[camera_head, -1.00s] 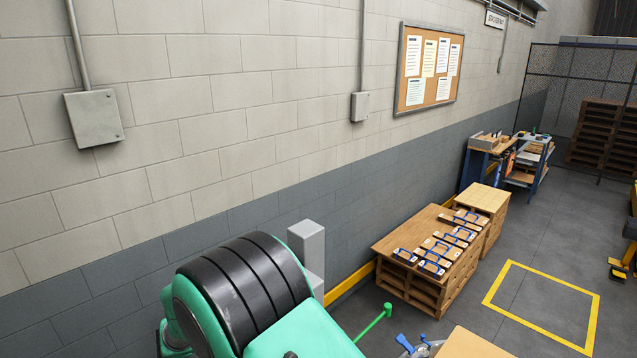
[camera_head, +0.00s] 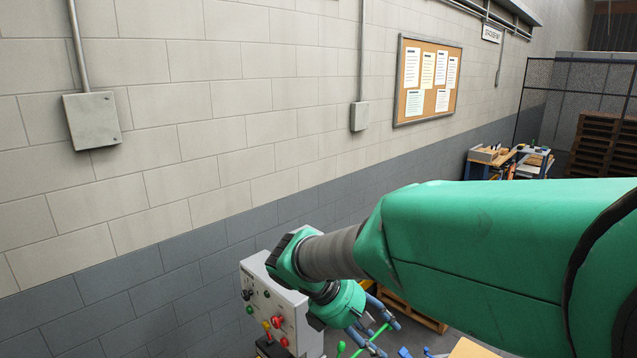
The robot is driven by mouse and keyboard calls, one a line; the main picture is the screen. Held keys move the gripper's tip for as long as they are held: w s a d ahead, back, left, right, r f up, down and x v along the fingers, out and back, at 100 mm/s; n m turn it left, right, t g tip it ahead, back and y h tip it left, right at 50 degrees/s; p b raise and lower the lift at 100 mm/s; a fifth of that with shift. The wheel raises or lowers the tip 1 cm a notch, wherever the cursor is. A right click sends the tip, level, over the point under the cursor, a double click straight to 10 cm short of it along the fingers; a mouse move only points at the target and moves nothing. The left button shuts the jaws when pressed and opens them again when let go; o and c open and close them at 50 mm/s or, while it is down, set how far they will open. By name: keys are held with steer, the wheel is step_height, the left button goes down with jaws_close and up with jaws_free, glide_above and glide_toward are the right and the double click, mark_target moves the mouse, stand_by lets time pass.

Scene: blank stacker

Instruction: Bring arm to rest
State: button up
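My green arm (camera_head: 470,260) reaches in from the right edge across the lower half of the picture. It bends down at a green wrist with a grey sleeve. My gripper (camera_head: 381,338) is below the wrist, pointing down and to the right. Its blue-grey fingers stand apart, and no held object shows between them. A thin green rod shows by the fingertips; I cannot tell whether they touch it. A grey control box (camera_head: 268,312) with coloured buttons and a red knob is left of the wrist, partly covered by it.
The block wall (camera_head: 210,130) runs along the left, with a cork board (camera_head: 428,78) on it. A workbench (camera_head: 490,160) stands far back right, before a mesh fence (camera_head: 575,95). My arm hides most of the floor and the wooden pallet stack (camera_head: 420,312).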

steer(key=s+d+m+t+y+b, duration=0.2)
steer(key=s+m, duration=0.5)
steer(key=s, duration=0.4)
steer(key=s+d+r+m+t+y+b, duration=0.1)
steer(key=s+d+m+y+b, duration=0.3)
steer(key=s+m, duration=0.4)
steer(key=s+d+t+y, duration=0.1)
steer(key=s+d, duration=0.1)
steer(key=s, duration=0.1)
steer(key=shift+y, duration=0.3)
